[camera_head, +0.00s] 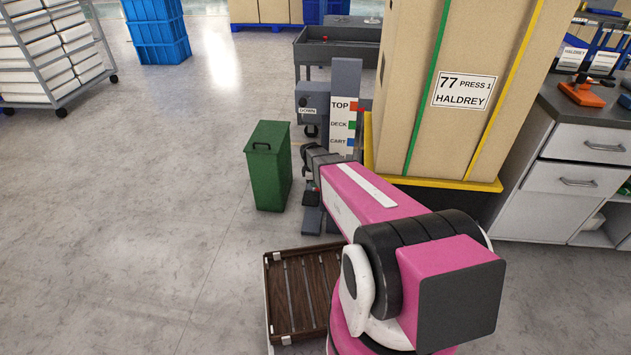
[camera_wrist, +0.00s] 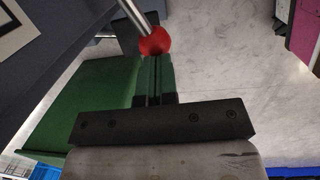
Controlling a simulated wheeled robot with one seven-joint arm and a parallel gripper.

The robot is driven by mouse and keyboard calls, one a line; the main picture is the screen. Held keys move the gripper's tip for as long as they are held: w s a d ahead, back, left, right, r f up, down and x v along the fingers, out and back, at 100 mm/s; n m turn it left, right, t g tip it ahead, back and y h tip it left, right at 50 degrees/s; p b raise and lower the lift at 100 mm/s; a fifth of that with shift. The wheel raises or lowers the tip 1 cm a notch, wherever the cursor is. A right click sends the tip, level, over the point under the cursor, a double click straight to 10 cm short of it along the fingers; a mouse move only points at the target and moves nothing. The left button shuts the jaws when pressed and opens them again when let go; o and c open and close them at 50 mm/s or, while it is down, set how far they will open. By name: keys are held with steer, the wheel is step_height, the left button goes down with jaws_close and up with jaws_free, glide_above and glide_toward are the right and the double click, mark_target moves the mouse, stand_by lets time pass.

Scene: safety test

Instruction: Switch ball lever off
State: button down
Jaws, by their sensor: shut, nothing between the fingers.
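In the wrist view, the lever's red ball (camera_wrist: 155,41) sits on the end of a shiny metal rod (camera_wrist: 132,15) that comes in from the top. My gripper (camera_wrist: 153,62) is shut with nothing between its fingers. Its tips are right at the ball's lower edge; I cannot tell whether they touch it. In the head view, my pink arm reaches to the grey post (camera_head: 346,75) with the TOP, DECK and CART labels. A grey box (camera_head: 312,98) marked DOWN is on its left side. My gripper is small and mostly hard to make out there.
A green bin (camera_head: 268,165) stands just left of the post. A tall carton (camera_head: 465,50) on a yellow-edged base is close on the right. A brown slatted tray (camera_head: 300,290) lies near my base.

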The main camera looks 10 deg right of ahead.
steer(key=f+h, duration=0.1)
steer(key=f+g+h, duration=0.1)
steer(key=f+h, duration=0.1)
steer(key=d+f+h, duration=0.1)
steer(key=f+h, duration=0.1)
steer(key=shift+f+g, duration=0.25)
steer(key=shift+g, duration=0.15)
steer(key=s+d+f+g+h, duration=0.2)
steer(key=d+f+h, duration=0.3)
steer(key=d+h, duration=0.1)
steer(key=shift+f+h, duration=0.2)
steer(key=shift+h, duration=0.4)
steer(key=shift+s+d, duration=0.1)
steer(key=shift+s, duration=0.1)
steer(key=w+a+r, duration=0.1)
steer(key=w+a, duration=0.2)
steer(key=a, duration=1)
steer(key=shift+w+a+r, duration=0.2)
steer(key=shift+w+a, duration=0.05)
steer(key=shift+a, duration=0.15)
